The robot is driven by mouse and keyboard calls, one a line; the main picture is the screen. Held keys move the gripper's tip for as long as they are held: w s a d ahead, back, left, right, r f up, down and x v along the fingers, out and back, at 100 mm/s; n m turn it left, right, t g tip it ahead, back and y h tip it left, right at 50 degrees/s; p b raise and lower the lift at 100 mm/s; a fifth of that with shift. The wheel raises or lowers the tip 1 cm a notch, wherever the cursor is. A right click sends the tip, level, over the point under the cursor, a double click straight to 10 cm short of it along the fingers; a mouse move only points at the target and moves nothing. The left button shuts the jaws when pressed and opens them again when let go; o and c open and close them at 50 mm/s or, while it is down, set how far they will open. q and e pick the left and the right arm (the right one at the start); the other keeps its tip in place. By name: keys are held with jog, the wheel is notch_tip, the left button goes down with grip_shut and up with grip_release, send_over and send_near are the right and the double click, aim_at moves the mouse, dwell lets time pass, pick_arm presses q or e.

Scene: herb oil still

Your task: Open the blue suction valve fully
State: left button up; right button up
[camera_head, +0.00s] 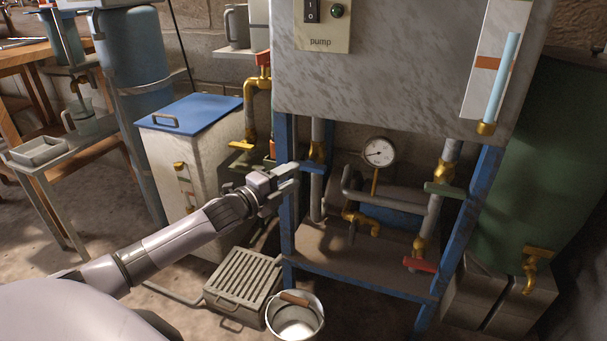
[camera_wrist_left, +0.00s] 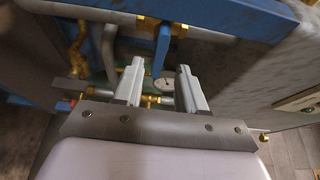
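The blue suction valve shows as a blue lever (camera_head: 313,167) on a brass body (camera_head: 317,151), set in a vertical grey pipe behind the left post of the blue frame. The lever lies roughly level, crosswise to the pipe. My left gripper (camera_head: 291,171) is at the left post, close to the lever; the post and fingers make the exact gap hard to judge. In the left wrist view the gripper (camera_wrist_left: 159,66) is open, and the blue lever (camera_wrist_left: 162,48) stands between and just beyond its two fingertips. I see no contact. My right gripper is in neither view.
A green lever (camera_head: 444,190) and a red lever (camera_head: 420,264) sit on the right pipe. A pressure gauge (camera_head: 379,152) stands between the pipes. A metal bucket (camera_head: 295,322) and a slatted grey box (camera_head: 243,284) are on the floor below. The pump panel (camera_head: 390,60) hangs above.

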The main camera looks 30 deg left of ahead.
aim_at(305, 169)
pick_arm(q)
jog(key=shift+w+d+b, duration=0.25)
jog(key=shift+w+b, duration=0.15)
jog(key=shift+w, duration=0.85)
jog(key=shift+w+d+b, duration=0.2)
jog(key=shift+w+b, duration=0.15)
jog(key=shift+w, duration=0.85)
jog(key=shift+c, duration=0.3)
grip_shut()
